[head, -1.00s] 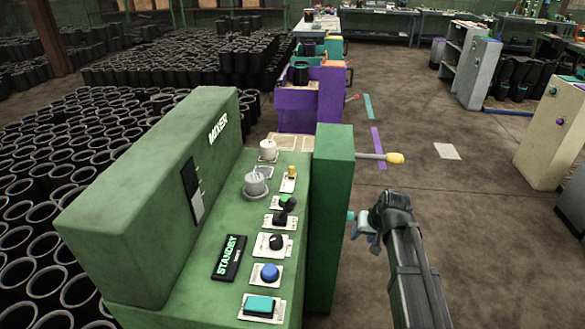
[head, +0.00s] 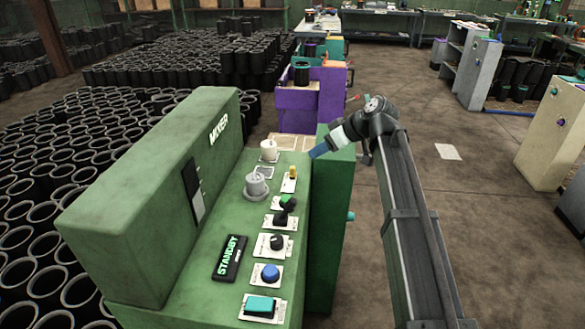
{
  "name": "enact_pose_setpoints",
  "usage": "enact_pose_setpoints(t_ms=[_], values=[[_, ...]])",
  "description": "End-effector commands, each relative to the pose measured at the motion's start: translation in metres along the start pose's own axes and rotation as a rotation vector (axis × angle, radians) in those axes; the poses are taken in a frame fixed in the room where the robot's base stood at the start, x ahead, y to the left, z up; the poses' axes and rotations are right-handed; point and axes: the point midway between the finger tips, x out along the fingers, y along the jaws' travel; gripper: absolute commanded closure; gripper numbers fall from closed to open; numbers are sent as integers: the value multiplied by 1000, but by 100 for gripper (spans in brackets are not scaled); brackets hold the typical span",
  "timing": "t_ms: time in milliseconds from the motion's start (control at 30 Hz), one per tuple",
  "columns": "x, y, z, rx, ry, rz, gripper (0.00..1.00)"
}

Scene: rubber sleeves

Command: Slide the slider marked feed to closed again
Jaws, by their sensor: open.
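The green mixer console (head: 165,290) has a sloping panel with a column of controls on pale label plates. The labels are too small to read, so I cannot tell for certain which control is marked feed. A small yellow knob (head: 292,172) stands on a narrow plate near the far end and looks like a slider. A green-topped control (head: 287,201) and a black lever (head: 281,217) sit nearer. My gripper (head: 313,153) is open and empty, with blue fingers pointing left above the panel's far right edge, apart from the yellow knob.
A tall green cabinet (head: 330,215) stands along the console's right side, under my gripper. A grey stepped fitting (head: 257,185) and a white cup-like part (head: 268,151) rise from the panel.

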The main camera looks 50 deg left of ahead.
Motion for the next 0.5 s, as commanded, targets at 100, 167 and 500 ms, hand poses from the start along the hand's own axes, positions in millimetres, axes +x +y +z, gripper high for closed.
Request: enact_pose_setpoints(t_ms=[100, 167, 500], values=[[0, -2, 2, -105, -6, -7, 55], [0, -2, 2, -137, -7, -8, 55], [29, -2, 2, -168, -8, -8, 55]])
